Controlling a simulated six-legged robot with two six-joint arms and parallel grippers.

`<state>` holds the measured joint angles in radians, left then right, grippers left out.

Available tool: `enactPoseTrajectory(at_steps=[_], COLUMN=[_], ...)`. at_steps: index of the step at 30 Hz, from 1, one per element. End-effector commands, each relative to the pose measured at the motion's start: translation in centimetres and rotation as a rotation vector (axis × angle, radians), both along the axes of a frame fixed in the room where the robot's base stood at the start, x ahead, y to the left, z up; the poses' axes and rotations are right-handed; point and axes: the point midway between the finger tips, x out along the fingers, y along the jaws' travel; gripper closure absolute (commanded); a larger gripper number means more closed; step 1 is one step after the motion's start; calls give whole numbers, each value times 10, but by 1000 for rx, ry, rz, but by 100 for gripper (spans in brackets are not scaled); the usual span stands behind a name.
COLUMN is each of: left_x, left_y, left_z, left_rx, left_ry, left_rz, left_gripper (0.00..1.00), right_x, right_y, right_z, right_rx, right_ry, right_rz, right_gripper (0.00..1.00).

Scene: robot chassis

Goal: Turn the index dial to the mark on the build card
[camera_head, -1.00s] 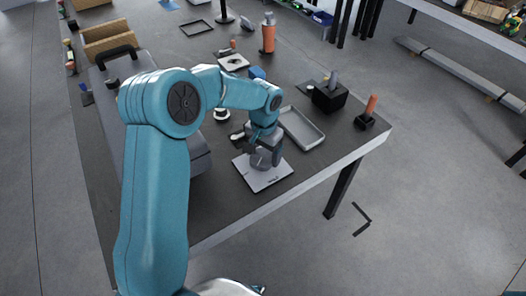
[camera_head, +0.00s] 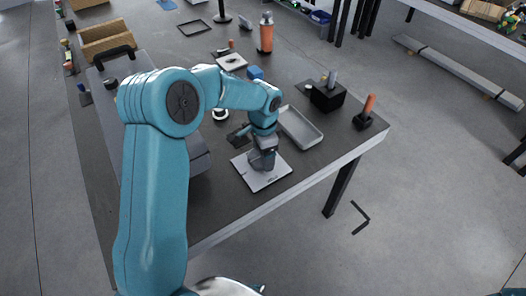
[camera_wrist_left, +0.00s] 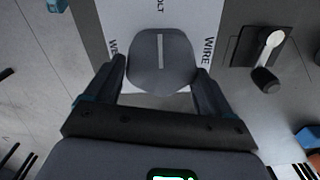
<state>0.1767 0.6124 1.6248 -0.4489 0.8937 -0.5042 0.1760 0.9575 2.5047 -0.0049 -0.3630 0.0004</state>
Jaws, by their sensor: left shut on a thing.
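The index dial (camera_wrist_left: 162,68) is a grey rounded knob with a white line on top. It sits on a white plate (camera_head: 247,178) near the table's front edge. In the left wrist view the plate (camera_wrist_left: 112,18) carries the words "WIRE" at right, "OLT" at the top and a partly hidden "WE" at left. The white line points up towards "OLT". My left gripper (camera_head: 262,161) is down on the dial, with a finger on each side; it also shows in the left wrist view (camera_wrist_left: 160,78). I cannot make out a build card's mark. My right gripper is out of view.
A grey tray (camera_head: 301,128) lies just behind right of the plate. A black block (camera_head: 328,96) and an orange-handled tool (camera_head: 368,107) stand farther right. A large grey case (camera_head: 122,72) fills the table's left. An orange bottle (camera_head: 266,35) stands at the back.

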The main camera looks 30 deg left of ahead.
Motion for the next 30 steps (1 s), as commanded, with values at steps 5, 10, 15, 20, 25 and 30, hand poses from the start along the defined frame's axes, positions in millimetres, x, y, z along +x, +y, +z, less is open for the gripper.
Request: enactPoseTrajectory(at_steps=[5,10,15,20,25,30], left_x=[4,4,4,2,2,3], left_y=[0,0,0,0,0,-1], left_z=[3,3,3,2,11,47], left_rx=[0,0,0,0,1,1], left_ry=[-14,-14,-14,-9,-9,-13], left_rz=[-8,-7,-7,-7,-6,-6], left_gripper=[48,48,0,0,0,0], right_x=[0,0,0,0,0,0], right_y=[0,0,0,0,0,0], right_z=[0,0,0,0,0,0], right_rx=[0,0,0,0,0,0], right_ry=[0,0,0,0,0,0], right_rz=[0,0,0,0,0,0], right_gripper=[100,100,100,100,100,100])
